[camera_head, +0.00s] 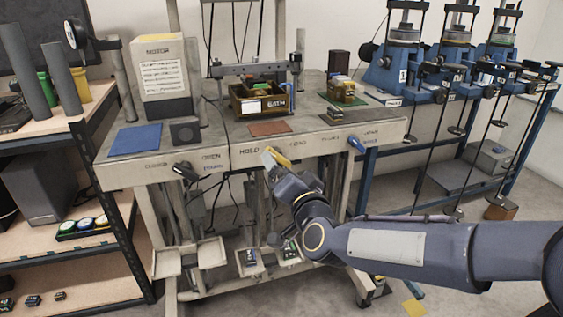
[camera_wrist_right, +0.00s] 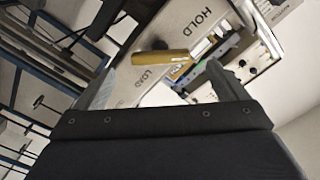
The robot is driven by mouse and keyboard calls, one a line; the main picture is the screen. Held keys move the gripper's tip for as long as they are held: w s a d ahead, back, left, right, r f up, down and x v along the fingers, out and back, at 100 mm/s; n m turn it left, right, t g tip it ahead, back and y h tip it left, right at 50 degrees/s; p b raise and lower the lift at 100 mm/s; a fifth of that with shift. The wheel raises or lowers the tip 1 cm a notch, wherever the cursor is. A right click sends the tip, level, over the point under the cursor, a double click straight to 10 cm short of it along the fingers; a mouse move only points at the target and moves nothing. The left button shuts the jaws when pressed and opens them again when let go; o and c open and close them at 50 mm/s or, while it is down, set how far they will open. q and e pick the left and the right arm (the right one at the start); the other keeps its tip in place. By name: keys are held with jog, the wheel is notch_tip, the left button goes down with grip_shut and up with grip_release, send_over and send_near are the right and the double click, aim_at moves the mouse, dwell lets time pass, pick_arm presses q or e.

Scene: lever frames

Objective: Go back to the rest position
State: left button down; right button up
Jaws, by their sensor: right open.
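My right gripper (camera_head: 272,160) is at the front edge of the bench, below the HOLD and LOAD labels. In the right wrist view its two fingers (camera_wrist_right: 160,74) are spread apart with nothing clamped between them. A yellow lever handle (camera_wrist_right: 160,57) lies just beyond the fingertips, between their lines and apart from both. In the head view the yellow handle (camera_head: 280,158) is partly hidden by my gripper. My left gripper is not in view.
A black-handled lever (camera_head: 185,171) and a blue-handled lever (camera_head: 357,145) stick out of the bench front (camera_head: 235,158) on either side. Blue lever stands (camera_head: 405,75) are at the right. A shelf rack (camera_head: 105,150) stands at the left. The floor at lower right is mostly clear.

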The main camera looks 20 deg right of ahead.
jog(key=shift+s, duration=0.8)
jog(key=shift+s, duration=0.1)
jog(key=s+d+f+n+g+y, duration=0.25)
jog(key=s+f+g, duration=0.4)
jog(key=s, duration=0.75)
jog(key=s+d+f+n+g+y, duration=0.1)
jog(key=s+f+n+g, duration=0.45)
jog(key=s, duration=0.75)
notch_tip(320, 180, up, 21)
jog(key=m+p, duration=0.1)
jog(key=p, duration=2.3)
jog(key=shift+s+r, duration=0.15)
jog(key=shift+s, duration=0.15)
